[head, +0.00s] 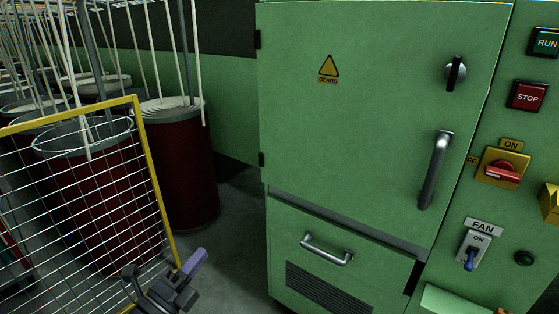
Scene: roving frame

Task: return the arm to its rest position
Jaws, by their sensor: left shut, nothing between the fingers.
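My left gripper (188,272) shows at the bottom of the head view, left of centre. It is dark grey with a purple part near its tip. Its fingers are shut with nothing visible between them. It is in front of the yellow-framed mesh guard and apart from the green cabinet (360,130). Most of my left arm is below the picture edge. My right gripper is not in view.
The cabinet has a vertical door handle (433,170), a lower drawer handle (326,250), a STOP button (527,95), a red rotary switch (502,170) and a FAN switch (472,250). A mesh guard (152,170) and dark red drums (183,165) stand left. Floor shows between.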

